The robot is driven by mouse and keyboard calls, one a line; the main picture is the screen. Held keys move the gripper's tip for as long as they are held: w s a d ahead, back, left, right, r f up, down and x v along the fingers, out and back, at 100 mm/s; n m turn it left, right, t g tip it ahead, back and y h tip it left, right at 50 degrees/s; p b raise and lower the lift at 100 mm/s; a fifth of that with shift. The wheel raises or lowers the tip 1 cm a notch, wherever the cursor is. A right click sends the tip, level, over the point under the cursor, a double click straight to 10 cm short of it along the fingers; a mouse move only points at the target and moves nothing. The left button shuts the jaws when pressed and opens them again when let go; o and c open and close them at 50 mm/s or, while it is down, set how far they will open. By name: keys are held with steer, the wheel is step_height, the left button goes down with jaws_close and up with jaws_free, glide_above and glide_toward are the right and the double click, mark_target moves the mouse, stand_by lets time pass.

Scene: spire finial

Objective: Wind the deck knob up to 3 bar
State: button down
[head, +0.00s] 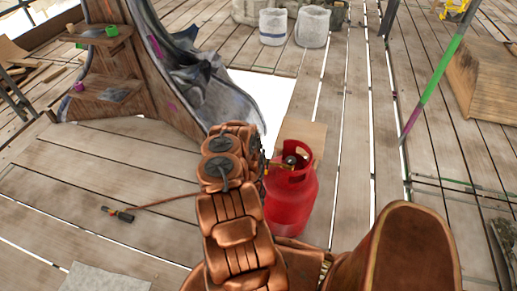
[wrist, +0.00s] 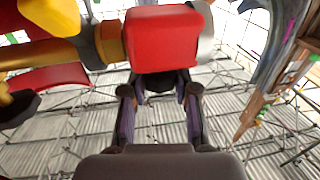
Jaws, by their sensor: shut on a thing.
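A red gas cylinder (head: 292,205) stands upright on the plank deck, right beside my arm in the head view. Its collar surrounds a brass valve (head: 290,161). In the wrist view a red regulator body (wrist: 165,38) joins a brass fitting (wrist: 108,42), with a silver round part (wrist: 206,35) at its right. My gripper (wrist: 158,92) is shut on a dark knob (wrist: 158,82) below the red body, one finger on each side. Most of the knob is hidden by the fingers and the red body. No pressure reading shows. In the head view my arm hides the gripper.
A hose (head: 165,201) runs left across the deck to a torch handle (head: 119,213). A curved wooden structure (head: 118,80) with shelves stands at upper left, beside an opening in the deck. Two buckets (head: 312,26) stand at the back. A green and purple pole (head: 432,84) leans at right.

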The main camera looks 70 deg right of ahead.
steer(key=shift+s+r+n+t+y+p, duration=0.15)
steer(key=shift+n+t+y+p, duration=0.35)
steer(key=shift+n+t+p, duration=0.75)
steer(key=shift+d+r+t+y+p, duration=0.1)
steer(key=shift+t+y+p, duration=0.2)
steer(key=shift+t+p, duration=0.5)
steer(key=shift+n+t+y, duration=0.4)
steer(key=shift+n+t, duration=0.15)
steer(key=shift+w, duration=0.2)
steer(key=c, duration=0.8)
jaws_free()
steer(key=shift+f, duration=0.2)
steer(key=shift+c, duration=0.2)
steer(key=shift+s+r, duration=0.1)
steer(key=shift+r, duration=4.95)
